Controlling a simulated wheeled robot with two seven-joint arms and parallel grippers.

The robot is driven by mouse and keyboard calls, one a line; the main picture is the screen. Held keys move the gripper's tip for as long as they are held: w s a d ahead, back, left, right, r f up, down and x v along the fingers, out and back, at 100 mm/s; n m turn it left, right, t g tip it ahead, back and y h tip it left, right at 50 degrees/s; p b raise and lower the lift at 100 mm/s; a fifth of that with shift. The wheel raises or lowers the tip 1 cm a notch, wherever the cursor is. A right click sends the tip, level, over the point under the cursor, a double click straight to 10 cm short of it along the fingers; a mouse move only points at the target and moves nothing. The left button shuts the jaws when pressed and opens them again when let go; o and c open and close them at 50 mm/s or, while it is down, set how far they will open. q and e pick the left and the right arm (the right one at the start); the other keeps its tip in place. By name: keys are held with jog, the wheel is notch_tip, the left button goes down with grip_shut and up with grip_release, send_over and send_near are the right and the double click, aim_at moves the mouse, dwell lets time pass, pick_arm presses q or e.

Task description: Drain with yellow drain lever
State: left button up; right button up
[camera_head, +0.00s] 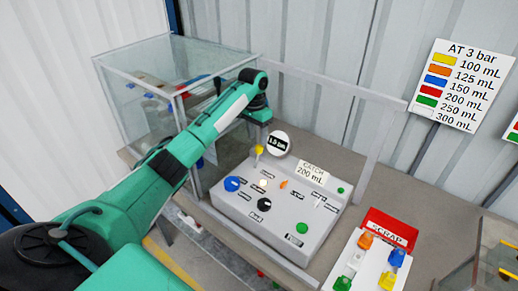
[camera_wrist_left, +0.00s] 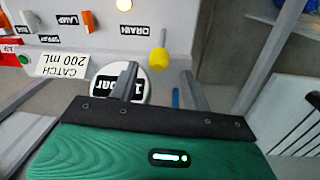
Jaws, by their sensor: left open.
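The yellow drain lever (camera_head: 259,149) stands up at the back edge of the grey control panel (camera_head: 230,206), just left of the round pressure gauge (camera_head: 279,143). In the left wrist view the yellow lever head (camera_wrist_left: 158,60) appears in line with the gap between the fingertips, beside the DRAIN label (camera_wrist_left: 138,29). I cannot tell how deep it sits between them. My left gripper (camera_wrist_left: 158,70) is open and empty, its fingers apart. In the head view the left gripper (camera_head: 259,116) is above and behind the lever, its fingertips hard to make out. My right gripper is not in view.
A glass-walled tank (camera_head: 135,85) stands behind and left of the panel. The gauge (camera_wrist_left: 115,85) is close behind one finger in the wrist view. A CATCH 200 mL sign (camera_head: 311,173) stands on the panel.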

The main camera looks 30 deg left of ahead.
aim_at(259, 150)
pick_arm(q)
jog(key=f, duration=0.2)
jog(key=f+p, duration=0.1)
jog(key=f, duration=0.2)
jog(key=shift+s+d+f, duration=0.15)
jog(key=shift+d+f, duration=0.15)
jog(key=shift+f, duration=0.65)
grip_shut()
